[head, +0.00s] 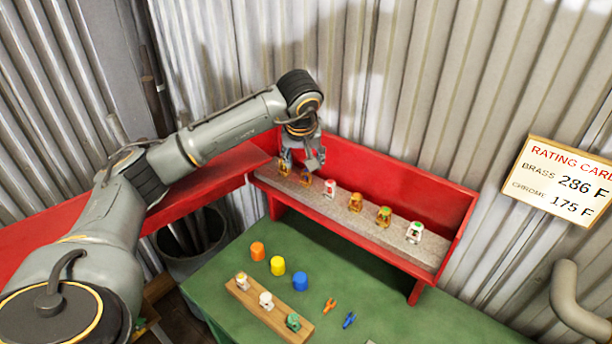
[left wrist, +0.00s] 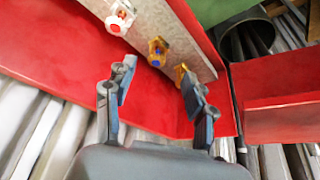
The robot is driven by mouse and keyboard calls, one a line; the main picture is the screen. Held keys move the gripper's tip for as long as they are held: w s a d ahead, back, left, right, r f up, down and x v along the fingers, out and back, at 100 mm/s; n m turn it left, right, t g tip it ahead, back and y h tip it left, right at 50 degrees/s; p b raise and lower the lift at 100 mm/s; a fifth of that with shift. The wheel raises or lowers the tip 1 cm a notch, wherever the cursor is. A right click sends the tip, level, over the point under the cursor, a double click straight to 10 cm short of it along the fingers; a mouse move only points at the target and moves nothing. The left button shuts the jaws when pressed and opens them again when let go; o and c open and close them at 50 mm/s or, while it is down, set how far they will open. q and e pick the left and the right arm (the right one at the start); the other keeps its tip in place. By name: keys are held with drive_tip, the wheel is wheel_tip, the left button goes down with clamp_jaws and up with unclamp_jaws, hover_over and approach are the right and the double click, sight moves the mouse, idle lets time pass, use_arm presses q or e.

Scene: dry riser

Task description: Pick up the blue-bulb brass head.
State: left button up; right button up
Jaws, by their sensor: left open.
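The blue-bulb brass head (left wrist: 157,50) stands on the grey strip of the red shelf; its blue bulb shows in the left wrist view. In the head view it is the second head from the left (head: 306,178), partly behind my gripper. My left gripper (left wrist: 156,76) is open and empty, pointing at the shelf. The blue-bulb head lies just past the gap between its fingertips, with no contact visible. In the head view the left gripper (head: 303,160) hangs over the left end of the row. My right gripper is not in view.
Another brass head (left wrist: 181,72) sits close beside one fingertip, partly hidden. A red-bulb chrome head (left wrist: 119,18) stands on the other side. More heads continue right along the red shelf (head: 400,185). The green table (head: 400,325) holds coloured caps, a wooden block (head: 250,300) and small tools.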

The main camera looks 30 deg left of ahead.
sight(306, 172)
use_arm(q)
drive_tip(key=shift+w+a+f, duration=0.2)
drive_tip(key=shift+w+f, duration=0.1)
drive_tip(key=shift+f, duration=0.15)
drive_tip(key=shift+w+a+f, duration=0.15)
drive_tip(key=shift+w+f, duration=0.15)
drive_tip(key=shift+f, duration=0.15)
drive_tip(key=p+x, duration=0.3)
drive_tip(key=x, duration=0.1)
drive_tip(key=shift+d, duration=0.1)
drive_tip(key=shift+w+f, duration=0.25)
drive_tip(key=shift+f, duration=0.25)
drive_tip(key=shift+c, duration=0.5)
clamp_jaws()
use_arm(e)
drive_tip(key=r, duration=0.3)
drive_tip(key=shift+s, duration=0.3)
